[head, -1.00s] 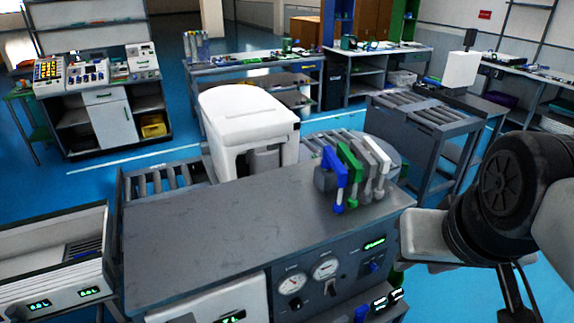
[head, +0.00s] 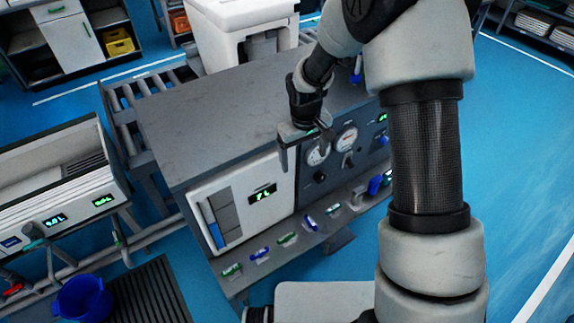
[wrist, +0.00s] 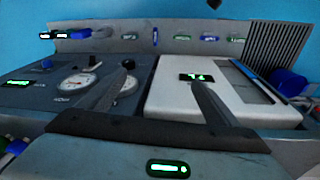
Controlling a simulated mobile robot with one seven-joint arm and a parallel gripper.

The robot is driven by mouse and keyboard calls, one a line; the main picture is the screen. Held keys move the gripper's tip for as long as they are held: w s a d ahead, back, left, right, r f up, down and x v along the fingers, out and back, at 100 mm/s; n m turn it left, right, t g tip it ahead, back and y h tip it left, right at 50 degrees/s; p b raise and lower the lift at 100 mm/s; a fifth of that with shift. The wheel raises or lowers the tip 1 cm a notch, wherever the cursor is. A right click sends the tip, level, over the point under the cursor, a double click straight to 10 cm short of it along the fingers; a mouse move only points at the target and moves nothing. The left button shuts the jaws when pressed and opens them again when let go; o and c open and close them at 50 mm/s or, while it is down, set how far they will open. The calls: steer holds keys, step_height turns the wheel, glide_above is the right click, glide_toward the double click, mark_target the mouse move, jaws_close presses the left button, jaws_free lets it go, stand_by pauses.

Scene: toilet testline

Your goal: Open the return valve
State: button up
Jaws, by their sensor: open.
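The grey test bench has a dark control panel (head: 330,165) with two round gauges, a black knob and a black handle. A lower ledge (head: 300,233) carries a row of small green, blue and white labelled fittings. A blue knob (head: 376,184) sits at its right end. The ledge also shows across the top of the wrist view (wrist: 190,46), with an upright blue handle (wrist: 155,37). Labels are too small to read, so I cannot tell which fitting is the return valve. My gripper (head: 304,148) is open and empty, above the panel's front; its fingers (wrist: 162,74) are spread in the wrist view.
A white panel with a green display (head: 262,192) is left of the gauges. A white toilet (head: 245,30) stands behind the bench. A blue bucket (head: 82,300) is on the floor at lower left. Blue floor at right is open.

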steer(key=n+g+b, duration=0.2)
steer(key=b, duration=0.1)
glide_above(286, 236)
step_height(286, 236, down, 25)
step_height(286, 236, down, 17)
steer(key=b, duration=0.2)
steer(key=shift+s+r+b, duration=0.1)
steer(key=shift+b, duration=0.2)
steer(key=shift+c, duration=0.2)
steer(key=c, duration=1)
